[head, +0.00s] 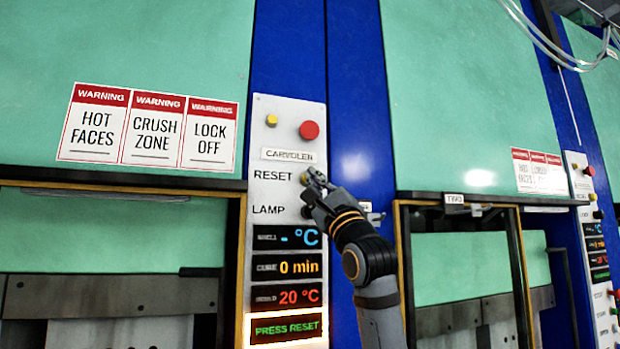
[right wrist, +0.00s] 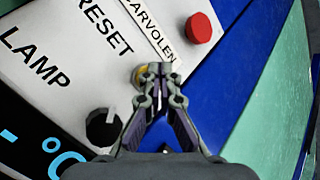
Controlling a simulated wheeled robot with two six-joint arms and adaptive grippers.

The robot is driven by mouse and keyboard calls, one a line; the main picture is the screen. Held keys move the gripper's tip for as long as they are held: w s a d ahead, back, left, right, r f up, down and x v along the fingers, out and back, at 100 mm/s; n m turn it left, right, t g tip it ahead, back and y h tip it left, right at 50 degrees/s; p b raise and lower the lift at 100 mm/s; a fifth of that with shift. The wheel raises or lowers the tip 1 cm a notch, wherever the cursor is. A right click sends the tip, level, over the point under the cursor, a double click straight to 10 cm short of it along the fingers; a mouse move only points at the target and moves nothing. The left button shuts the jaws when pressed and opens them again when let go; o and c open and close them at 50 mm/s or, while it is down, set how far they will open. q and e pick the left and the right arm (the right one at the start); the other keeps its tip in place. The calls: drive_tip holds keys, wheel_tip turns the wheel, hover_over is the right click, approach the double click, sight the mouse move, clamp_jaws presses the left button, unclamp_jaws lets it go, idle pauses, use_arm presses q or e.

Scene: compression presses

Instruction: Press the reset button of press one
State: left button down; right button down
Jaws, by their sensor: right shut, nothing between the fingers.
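The white control panel (head: 287,130) stands on a blue column beside the left press. Its RESET label (head: 272,175) points to a small yellowish button, mostly hidden by my right gripper (head: 314,181) in the head view. In the right wrist view, part of the reset button (right wrist: 138,76) shows just behind the fingertips of my right gripper (right wrist: 157,70). The fingers are shut with nothing between them. The tips are at the button, but I cannot tell whether they touch it. The lit bottom display (head: 287,328) reads PRESS RESET. My left gripper is not in view.
A red button (head: 309,130) and a small yellow button (head: 271,120) sit higher on the panel. A black lamp knob (right wrist: 102,127) lies just below the reset button. Press TWO (head: 454,198) stands to the right, with its own panel (head: 583,185) beyond.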

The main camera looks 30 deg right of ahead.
drive_tip(key=shift+w+d, duration=0.1)
drive_tip(key=shift+w, duration=0.15)
drive_tip(key=shift+s, duration=0.1)
idle(0.5)
drive_tip(key=shift+s+a+b, duration=0.25)
drive_tip(key=shift+s+b, duration=0.45)
drive_tip(key=shift+s, duration=0.05)
drive_tip(key=shift+s, duration=0.1)
